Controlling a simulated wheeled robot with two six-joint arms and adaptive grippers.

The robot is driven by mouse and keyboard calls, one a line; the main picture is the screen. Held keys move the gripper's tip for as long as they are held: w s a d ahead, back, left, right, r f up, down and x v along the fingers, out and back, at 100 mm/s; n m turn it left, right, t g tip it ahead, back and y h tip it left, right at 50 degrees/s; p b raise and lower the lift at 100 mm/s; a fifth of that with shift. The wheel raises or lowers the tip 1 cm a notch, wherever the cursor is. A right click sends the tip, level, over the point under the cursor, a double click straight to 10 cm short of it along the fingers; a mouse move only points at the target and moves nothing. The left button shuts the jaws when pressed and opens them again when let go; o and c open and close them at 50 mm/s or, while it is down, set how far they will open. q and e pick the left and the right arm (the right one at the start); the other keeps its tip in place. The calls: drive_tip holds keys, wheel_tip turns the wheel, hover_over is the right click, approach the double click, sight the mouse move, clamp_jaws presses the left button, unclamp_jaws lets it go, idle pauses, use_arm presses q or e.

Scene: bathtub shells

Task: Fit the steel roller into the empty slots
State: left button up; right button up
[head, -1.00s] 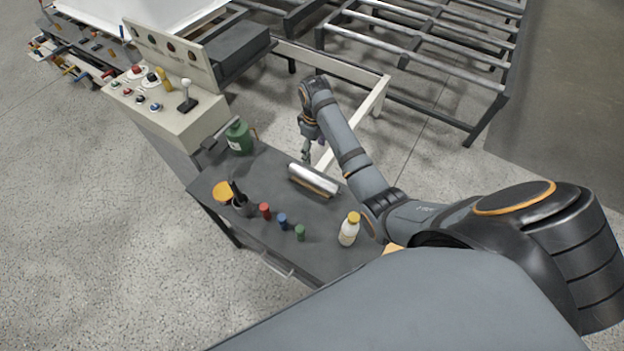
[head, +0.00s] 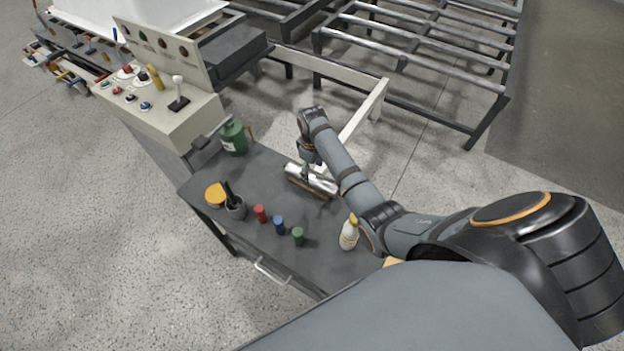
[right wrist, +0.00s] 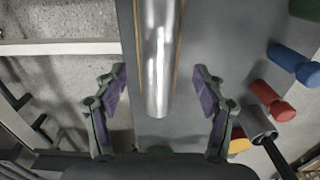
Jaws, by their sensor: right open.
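The steel roller (head: 311,179) lies in a shallow cradle with brown edges on the dark cart top, and it also shows in the right wrist view (right wrist: 157,55). My right gripper (head: 307,172) is just above the roller in the head view. In the right wrist view it is open (right wrist: 160,95), with one purple-padded finger on each side of the roller, apart from it. Roller frames (head: 420,50) with several steel rollers stand at the back. I cannot tell from here which slots are empty. My left gripper is not in view.
On the cart (head: 225,180) stand a green can (head: 233,138), a yellow-lidded pot (head: 215,194), a dark cup with tools (head: 235,207), red (head: 260,213), blue (head: 279,224) and green (head: 298,236) small pieces, and a white bottle (head: 348,234). A control console (head: 165,110) stands behind left.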

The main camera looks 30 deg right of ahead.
sight(312, 176)
drive_tip(key=f, duration=0.5)
drive_tip(key=shift+w+f, duration=0.1)
drive_tip(key=shift+w, duration=0.1)
clamp_jaws()
